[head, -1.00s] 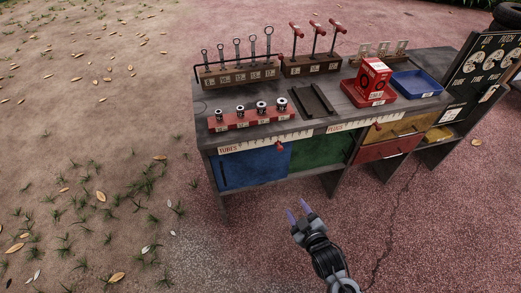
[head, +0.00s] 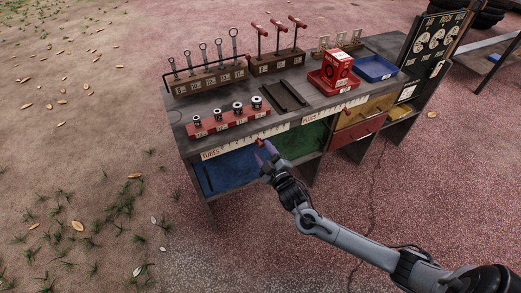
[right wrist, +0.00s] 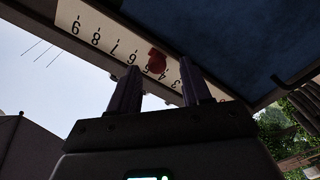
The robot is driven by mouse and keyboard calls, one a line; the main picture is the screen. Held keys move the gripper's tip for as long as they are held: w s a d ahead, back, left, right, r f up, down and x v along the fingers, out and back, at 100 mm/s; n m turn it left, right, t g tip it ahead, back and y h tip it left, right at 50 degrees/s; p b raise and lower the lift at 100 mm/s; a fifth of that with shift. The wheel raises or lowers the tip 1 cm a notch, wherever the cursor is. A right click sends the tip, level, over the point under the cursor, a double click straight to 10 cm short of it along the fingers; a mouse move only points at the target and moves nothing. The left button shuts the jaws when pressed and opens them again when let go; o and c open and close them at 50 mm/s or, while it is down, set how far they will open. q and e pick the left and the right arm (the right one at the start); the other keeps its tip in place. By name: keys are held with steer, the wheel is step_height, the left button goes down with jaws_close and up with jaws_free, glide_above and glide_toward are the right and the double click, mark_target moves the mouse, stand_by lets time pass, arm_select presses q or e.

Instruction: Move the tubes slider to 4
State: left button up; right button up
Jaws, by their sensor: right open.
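The tubes slider is a red knob (head: 260,142) on the white numbered TUBES scale (head: 222,151) along the front edge of the cart top. In the right wrist view the red knob (right wrist: 156,61) stands near the middle of the scale (right wrist: 90,33), beside the 4 and what looks like a 5; its exact mark is hard to read. My right gripper (head: 266,151) is open just in front of the knob. In the right wrist view its two fingers (right wrist: 158,75) stand on either side of the knob, with gaps. My left gripper is not in view.
A second white scale (head: 340,107) runs further right along the edge. Below are a blue panel (head: 230,172), a green panel (head: 300,142) and a red drawer (head: 355,133). A red socket rack (head: 228,122) stands above the tubes scale. Open ground lies in front.

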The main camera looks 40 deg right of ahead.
steer(key=x, duration=0.1)
steer(key=b+x, duration=0.1)
steer(key=shift+w+d, duration=0.2)
steer(key=shift+d, duration=0.15)
steer(key=shift+w+a, duration=0.15)
steer(key=shift+w, duration=0.1)
steer(key=shift+c, duration=0.3)
jaws_close()
